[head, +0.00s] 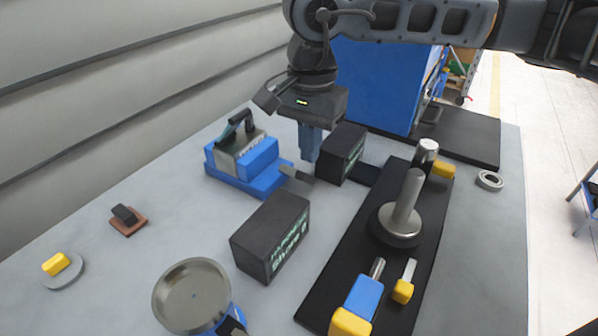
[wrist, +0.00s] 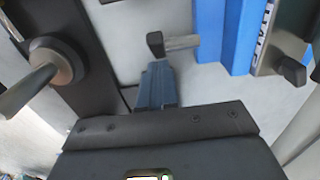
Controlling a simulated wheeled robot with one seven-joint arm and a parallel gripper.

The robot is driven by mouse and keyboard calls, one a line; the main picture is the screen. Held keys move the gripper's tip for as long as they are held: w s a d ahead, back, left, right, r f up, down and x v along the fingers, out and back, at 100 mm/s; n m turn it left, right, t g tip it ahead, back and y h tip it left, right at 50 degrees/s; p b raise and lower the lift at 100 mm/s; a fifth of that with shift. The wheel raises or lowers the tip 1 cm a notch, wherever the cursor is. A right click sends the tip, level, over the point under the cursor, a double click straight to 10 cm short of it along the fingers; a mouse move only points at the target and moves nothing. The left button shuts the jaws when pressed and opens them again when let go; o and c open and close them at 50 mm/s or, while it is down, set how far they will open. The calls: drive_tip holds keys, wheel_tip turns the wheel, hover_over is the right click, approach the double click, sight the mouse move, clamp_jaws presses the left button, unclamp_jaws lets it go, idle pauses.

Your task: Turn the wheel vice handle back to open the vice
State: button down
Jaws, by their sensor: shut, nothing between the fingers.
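The blue vice (head: 228,180) with a grey metal jaw block sits at the centre left of the table in the head view. Its blue body also shows at the top of the wrist view (wrist: 210,28). The vice handle (head: 297,174) is a short grey bar sticking out of its right side. In the wrist view the handle (wrist: 181,43) lies level, with a dark end at its left. My gripper (head: 309,155) points down just behind the handle, its blue fingers shut and empty. In the wrist view the fingertips (wrist: 156,70) are close to the handle's dark end; contact cannot be told.
A black box (head: 343,152) stands right beside my gripper, and another black box (head: 270,236) stands nearer. A black board (head: 340,285) at the right carries an upright metal shaft (head: 407,200). A round metal dish (head: 192,295) is at the front. Table at the left is mostly clear.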

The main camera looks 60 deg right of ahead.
drive_tip(key=shift+r+p, duration=0.85)
drive_tip(key=shift+r, duration=2.05)
